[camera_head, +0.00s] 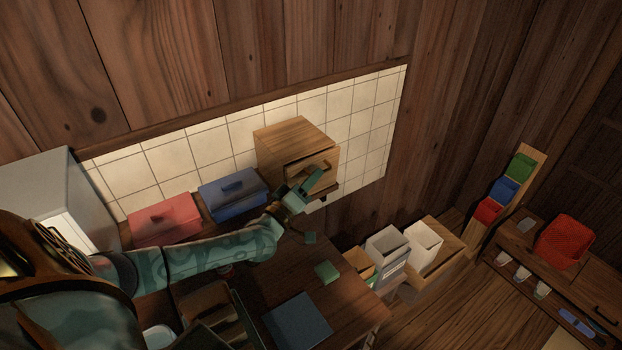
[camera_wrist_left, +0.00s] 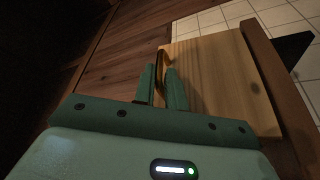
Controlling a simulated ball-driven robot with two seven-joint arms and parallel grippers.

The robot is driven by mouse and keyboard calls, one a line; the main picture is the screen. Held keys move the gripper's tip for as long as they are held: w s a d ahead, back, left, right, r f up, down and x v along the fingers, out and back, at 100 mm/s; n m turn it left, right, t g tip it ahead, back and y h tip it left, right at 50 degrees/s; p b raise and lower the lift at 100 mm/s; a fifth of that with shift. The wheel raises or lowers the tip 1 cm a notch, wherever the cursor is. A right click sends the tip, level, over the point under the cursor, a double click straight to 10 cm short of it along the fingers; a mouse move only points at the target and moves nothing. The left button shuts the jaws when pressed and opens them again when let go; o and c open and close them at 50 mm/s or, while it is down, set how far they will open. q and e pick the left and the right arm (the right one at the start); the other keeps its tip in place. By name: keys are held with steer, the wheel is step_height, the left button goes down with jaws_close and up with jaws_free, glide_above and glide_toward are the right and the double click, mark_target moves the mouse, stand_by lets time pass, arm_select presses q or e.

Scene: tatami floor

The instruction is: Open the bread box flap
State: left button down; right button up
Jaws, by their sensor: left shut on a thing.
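The wooden bread box (camera_head: 290,135) stands against the tiled wall at the back of the counter in the head view. Its flap (camera_head: 299,172) is on the front and seems tipped out a little at the top, though my gripper hides part of it. My left gripper (camera_head: 318,177) is at the box front. Its fingers, also in the left wrist view (camera_wrist_left: 161,82), are shut on the handle. My right gripper is not in view.
A blue lidded box (camera_head: 232,194) and a red lidded box (camera_head: 165,220) stand left of the bread box, near my left arm. A green block (camera_head: 327,272) and a dark blue flat item (camera_head: 297,320) lie on the counter. White bins (camera_head: 388,253) stand to the right.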

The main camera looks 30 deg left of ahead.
arm_select(q)
steer(key=s+d+f+m+g+h+b, duration=0.1)
steer(key=d+f+m+h+b, duration=0.2)
steer(key=f+m+h+b, duration=0.2)
steer(key=s+d+f+m+g+h+b, duration=0.1)
steer(key=d+f+m+h+b, duration=0.2)
steer(key=f+m+h+b, duration=0.3)
steer(key=shift+s+f+m+b, duration=0.25)
steer(key=shift+f+m+b, duration=1.65)
steer(key=shift+m, duration=4.3)
steer(key=shift+r+g+b, duration=0.3)
steer(key=shift+r+b, duration=0.3)
steer(key=shift+b, duration=0.05)
steer(key=c, duration=1.6)
jaws_free()
steer(key=shift+o, duration=0.4)
